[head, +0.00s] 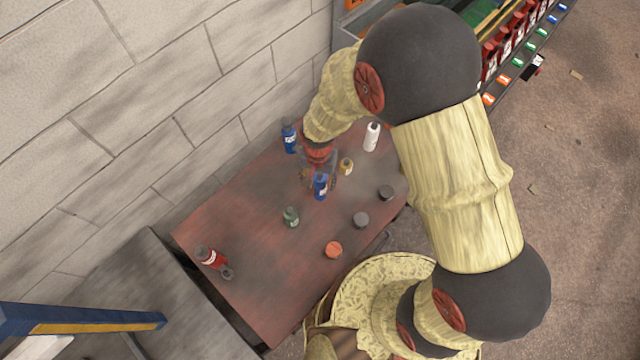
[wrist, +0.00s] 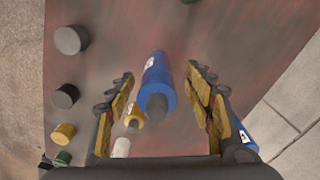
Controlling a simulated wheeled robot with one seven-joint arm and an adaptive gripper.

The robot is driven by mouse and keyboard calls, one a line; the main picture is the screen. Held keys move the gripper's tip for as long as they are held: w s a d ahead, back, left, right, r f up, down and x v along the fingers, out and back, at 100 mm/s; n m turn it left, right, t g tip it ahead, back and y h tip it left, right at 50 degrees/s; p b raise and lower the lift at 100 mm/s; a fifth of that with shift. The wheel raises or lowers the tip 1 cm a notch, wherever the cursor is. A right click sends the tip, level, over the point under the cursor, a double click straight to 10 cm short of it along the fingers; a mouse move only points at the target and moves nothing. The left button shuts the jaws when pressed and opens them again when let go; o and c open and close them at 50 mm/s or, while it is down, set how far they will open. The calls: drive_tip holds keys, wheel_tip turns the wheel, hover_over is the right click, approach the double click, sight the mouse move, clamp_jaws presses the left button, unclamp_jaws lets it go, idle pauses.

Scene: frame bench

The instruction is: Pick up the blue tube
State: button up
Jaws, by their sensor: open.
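A blue tube (head: 320,185) with a dark cap and a white label stands on the reddish table, close to my gripper (head: 318,172). In the wrist view this blue tube (wrist: 157,78) shows between the two spread fingers of my gripper (wrist: 161,84), with visible space on both sides. The fingers are open and not closed on it. A second blue container (head: 290,138) with a dark cap stands by the wall. A blue piece (wrist: 242,130) also shows beyond the right finger in the wrist view, partly hidden.
A yellow container (head: 346,166) and a white bottle (head: 372,136) stand near my gripper. A green container (head: 291,216), dark round pieces (head: 361,220) and an orange one (head: 333,250) stand farther off. The wall (head: 150,100) borders the table.

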drive_tip(key=f, duration=0.4)
drive_tip(key=shift+w+d+f, duration=0.1)
drive_tip(key=shift+w+d, duration=0.1)
drive_tip(key=shift+c, duration=1.1)
drive_tip(key=c, duration=1.1)
clamp_jaws()
